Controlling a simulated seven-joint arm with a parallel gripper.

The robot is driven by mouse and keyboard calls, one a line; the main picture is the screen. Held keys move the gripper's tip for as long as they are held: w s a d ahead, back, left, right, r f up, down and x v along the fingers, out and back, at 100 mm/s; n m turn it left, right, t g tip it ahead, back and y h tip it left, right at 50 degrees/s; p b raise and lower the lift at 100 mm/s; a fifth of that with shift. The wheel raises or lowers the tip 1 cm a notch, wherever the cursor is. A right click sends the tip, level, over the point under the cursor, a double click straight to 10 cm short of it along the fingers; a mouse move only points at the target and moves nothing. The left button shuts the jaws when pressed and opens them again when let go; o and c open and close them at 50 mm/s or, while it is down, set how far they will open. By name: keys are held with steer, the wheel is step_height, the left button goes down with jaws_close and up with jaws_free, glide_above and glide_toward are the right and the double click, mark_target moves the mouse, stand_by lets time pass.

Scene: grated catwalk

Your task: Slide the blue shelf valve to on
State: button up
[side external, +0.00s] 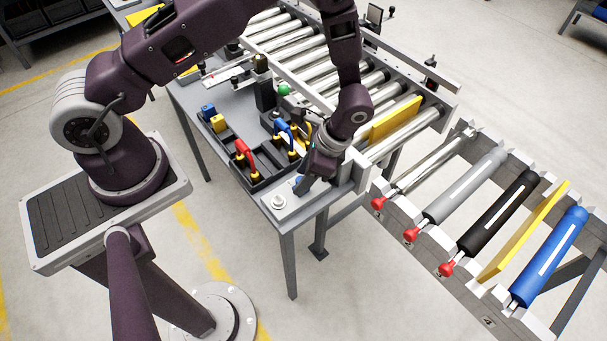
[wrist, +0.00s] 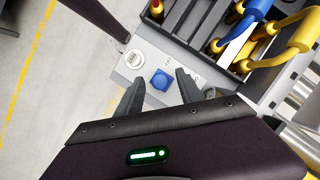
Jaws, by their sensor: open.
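The blue valve (wrist: 161,80) is a small square blue knob on a light grey plate at the table's corner, with small lettering beside it. In the side view a little of its blue (side external: 298,182) shows beside my gripper (side external: 309,188), which hides the rest. In the wrist view my gripper (wrist: 159,88) is open, with its two dark fingertips on either side of the blue knob. The knob sits between and slightly beyond the tips. I cannot tell whether either finger touches it.
A round white button (wrist: 134,59) sits on the same plate (wrist: 124,70), left of the knob. A dark divided tray (side external: 262,184) with red-handled and blue-handled tools stands behind. A roller conveyor (side external: 300,45) lies beyond, and a rack of coloured rollers (side external: 495,210) stands at right.

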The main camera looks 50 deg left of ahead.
jaws_close()
steer(key=shift+w, duration=1.8)
jaws_free()
